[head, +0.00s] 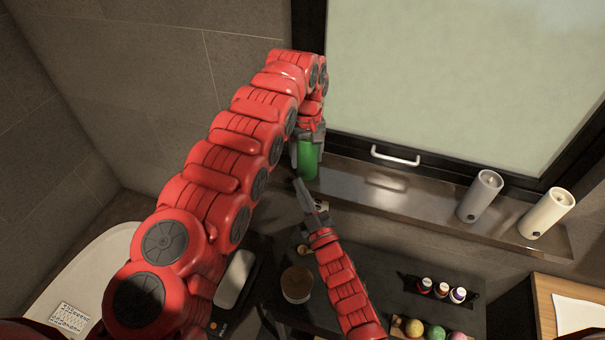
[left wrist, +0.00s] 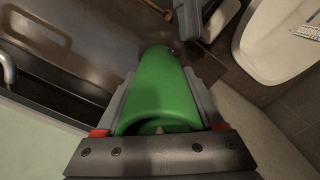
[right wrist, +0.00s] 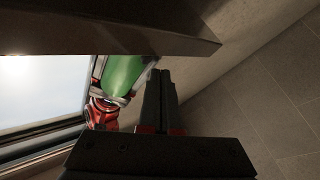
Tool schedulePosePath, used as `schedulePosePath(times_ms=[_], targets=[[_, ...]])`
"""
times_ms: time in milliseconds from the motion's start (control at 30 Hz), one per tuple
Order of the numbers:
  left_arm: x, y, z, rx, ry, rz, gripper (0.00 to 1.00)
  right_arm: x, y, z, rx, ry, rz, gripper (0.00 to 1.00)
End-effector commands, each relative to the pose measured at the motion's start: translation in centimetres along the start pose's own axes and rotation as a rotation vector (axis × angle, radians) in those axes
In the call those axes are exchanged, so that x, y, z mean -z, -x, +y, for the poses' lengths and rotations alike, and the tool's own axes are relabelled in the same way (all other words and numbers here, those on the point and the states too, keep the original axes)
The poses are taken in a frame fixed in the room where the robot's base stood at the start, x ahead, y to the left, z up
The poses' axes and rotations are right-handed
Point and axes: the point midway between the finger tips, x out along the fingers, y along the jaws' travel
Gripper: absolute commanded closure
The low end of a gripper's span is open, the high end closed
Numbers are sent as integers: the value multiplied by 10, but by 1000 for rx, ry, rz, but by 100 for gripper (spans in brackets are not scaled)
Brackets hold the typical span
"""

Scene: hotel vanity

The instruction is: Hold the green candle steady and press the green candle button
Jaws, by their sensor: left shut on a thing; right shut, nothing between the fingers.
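The green candle (head: 308,160) is a cylinder at the left end of the window ledge. My left gripper (head: 309,140) is shut around it from above; in the left wrist view the candle (left wrist: 165,90) fills the space between the two fingers. My right gripper (head: 299,186) is shut and empty, its tips just below and left of the candle's lower end. In the right wrist view the closed fingers (right wrist: 160,90) point up beside the candle (right wrist: 124,75), under a dark edge. I cannot tell whether they touch it.
A grey candle (head: 480,196) and a cream candle (head: 547,213) stand farther right on the ledge (head: 400,197). Below are a round jar (head: 297,284), small bottles (head: 441,290) and coloured balls (head: 435,332). A white basin (head: 95,270) is at the left. The window handle (head: 395,157) juts out above the ledge.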

Motion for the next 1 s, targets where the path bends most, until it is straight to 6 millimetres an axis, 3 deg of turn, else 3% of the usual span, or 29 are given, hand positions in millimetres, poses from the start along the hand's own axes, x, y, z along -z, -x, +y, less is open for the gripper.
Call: schedulePosePath(times_ms=[1000], targets=[[0, 0, 0, 0, 0, 0, 98, -4, -6, 4, 0, 0, 0, 100]])
